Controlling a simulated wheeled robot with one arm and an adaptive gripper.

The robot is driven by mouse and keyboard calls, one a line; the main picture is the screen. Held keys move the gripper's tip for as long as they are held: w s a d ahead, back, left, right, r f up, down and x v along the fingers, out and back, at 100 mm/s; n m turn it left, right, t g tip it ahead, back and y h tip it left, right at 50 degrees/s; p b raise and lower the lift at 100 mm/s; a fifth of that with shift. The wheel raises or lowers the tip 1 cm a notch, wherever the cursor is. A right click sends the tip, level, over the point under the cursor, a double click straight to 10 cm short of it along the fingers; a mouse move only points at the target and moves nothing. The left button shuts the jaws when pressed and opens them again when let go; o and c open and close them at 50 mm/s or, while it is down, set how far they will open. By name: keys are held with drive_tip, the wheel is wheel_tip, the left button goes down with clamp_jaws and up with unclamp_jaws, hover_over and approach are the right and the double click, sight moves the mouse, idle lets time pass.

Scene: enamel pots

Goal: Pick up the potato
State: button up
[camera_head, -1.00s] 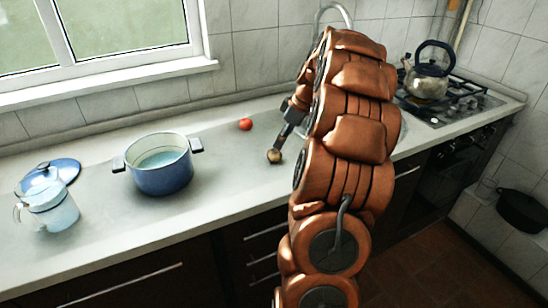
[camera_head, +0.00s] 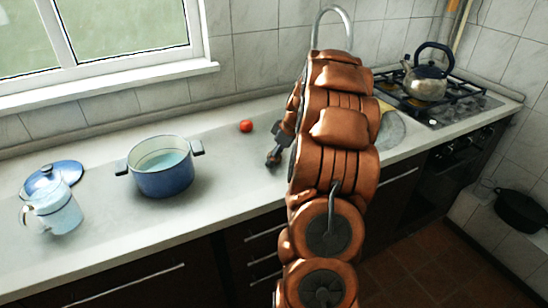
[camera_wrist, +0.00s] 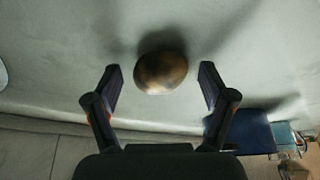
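The potato (camera_wrist: 161,72) is a brown, rounded lump on the pale countertop in the wrist view. It lies ahead of my gripper (camera_wrist: 158,84), roughly centred between the two spread fingertips, with a gap on each side. My gripper is open and nothing is held. In the head view my gripper (camera_head: 273,158) points down low over the counter, left of my arm. The potato cannot be made out clearly there; the dark gripper seems to cover it.
A red tomato (camera_head: 246,126) lies behind and left of my gripper. A blue pot (camera_head: 163,178) with side handles stands farther left, beside a pale blue jug (camera_head: 56,214) and a blue lid (camera_head: 68,168). A kettle (camera_head: 427,85) sits on the stove (camera_head: 468,104) at right.

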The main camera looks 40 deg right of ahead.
drive_tip(key=c, duration=1.2)
drive_tip(key=shift+c, duration=0.2)
